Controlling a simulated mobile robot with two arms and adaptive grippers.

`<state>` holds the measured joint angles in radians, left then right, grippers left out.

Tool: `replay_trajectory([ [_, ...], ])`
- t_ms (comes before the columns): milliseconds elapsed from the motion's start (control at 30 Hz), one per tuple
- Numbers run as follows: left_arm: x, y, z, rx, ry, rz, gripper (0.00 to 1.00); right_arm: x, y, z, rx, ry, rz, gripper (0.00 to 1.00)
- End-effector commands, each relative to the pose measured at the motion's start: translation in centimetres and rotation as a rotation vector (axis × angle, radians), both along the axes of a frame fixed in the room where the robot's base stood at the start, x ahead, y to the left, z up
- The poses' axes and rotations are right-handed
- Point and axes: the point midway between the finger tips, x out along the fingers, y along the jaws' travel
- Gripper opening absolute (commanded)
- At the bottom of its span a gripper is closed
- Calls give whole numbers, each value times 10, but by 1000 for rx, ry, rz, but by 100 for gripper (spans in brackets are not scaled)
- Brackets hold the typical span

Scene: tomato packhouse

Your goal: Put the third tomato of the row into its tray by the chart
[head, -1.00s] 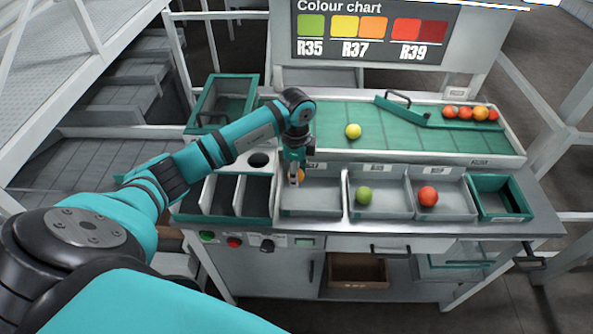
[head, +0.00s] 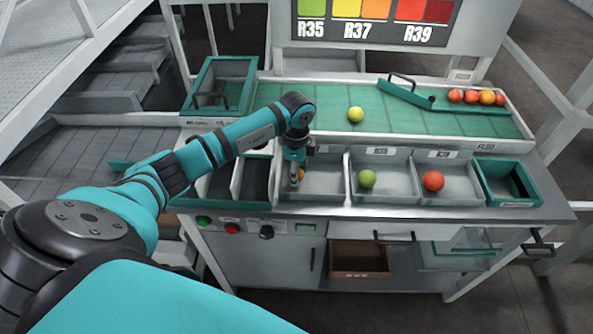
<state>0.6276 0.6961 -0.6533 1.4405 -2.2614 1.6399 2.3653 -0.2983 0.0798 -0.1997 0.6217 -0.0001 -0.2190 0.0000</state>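My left gripper (head: 295,177) points down into the left end of the left grey tray (head: 330,188). An orange tomato (head: 301,174) shows partly at its fingertips, mostly hidden by them. I cannot tell whether the fingers are closed on it. A green tomato (head: 367,179) lies in the middle grey tray (head: 395,193), and a red tomato (head: 433,181) in the right grey tray (head: 460,190). A yellow tomato (head: 355,114) lies on the green belt (head: 325,120). The colour chart (head: 375,20) shows green R35, yellow-orange R37 and red R39. My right gripper is not in view.
Several red and orange tomatoes (head: 487,98) sit at the belt's far right, behind a teal gate (head: 405,93). A teal bin (head: 515,183) stands right of the trays. Dark slots with dividers (head: 237,180) lie left. Buttons (head: 232,228) line the front.

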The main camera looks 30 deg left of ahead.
Motion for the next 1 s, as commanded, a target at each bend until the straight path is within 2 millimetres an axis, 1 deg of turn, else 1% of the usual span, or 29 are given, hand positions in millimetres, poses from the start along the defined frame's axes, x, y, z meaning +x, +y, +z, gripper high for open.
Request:
replay_trajectory([
  [333,0,0,-1,0,0,0,24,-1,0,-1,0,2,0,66],
  [1000,0,0,-11,0,0,0,24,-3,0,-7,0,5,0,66],
])
